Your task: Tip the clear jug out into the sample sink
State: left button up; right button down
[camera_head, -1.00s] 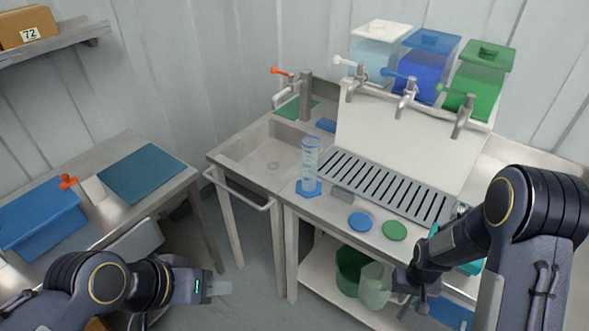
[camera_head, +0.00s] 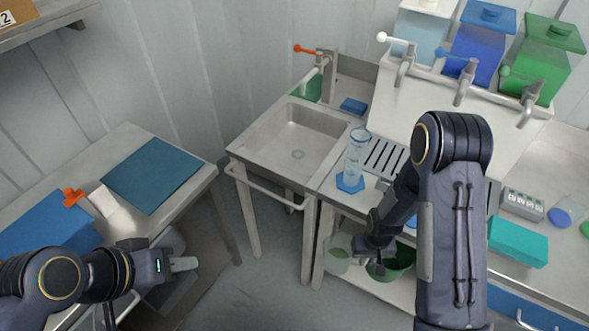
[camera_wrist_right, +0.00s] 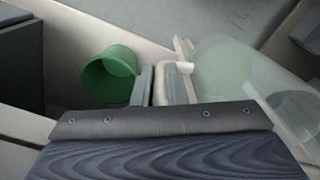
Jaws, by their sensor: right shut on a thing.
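The clear jug (camera_head: 338,254) is translucent and pale, with a handle. My right gripper (camera_head: 358,250) is shut on the handle, low in front of the counter's lower shelf. In the right wrist view the jug (camera_wrist_right: 224,68) is beside the fingers (camera_wrist_right: 164,78); whether it holds liquid I cannot tell. It looks roughly upright in the head view. The sample sink (camera_head: 285,152) is a steel basin up and left of the jug, and looks empty.
A measuring cylinder (camera_head: 356,152) on a blue foot stands right of the sink, close to its edge. A rail (camera_head: 268,192) crosses the sink's front. A green bucket (camera_head: 393,262) is on the lower shelf beside my right gripper. An orange-handled tap (camera_head: 312,70) stands behind the sink.

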jog(key=w+r, duration=0.4)
jog(key=r, duration=1)
jog(key=s+f, duration=0.1)
jog(key=f, duration=0.3)
jog(key=s+f, duration=0.1)
jog(key=f, duration=0.4)
jog(key=s+f, duration=0.2)
jog(key=f, duration=0.3)
jog(key=shift+w, duration=0.1)
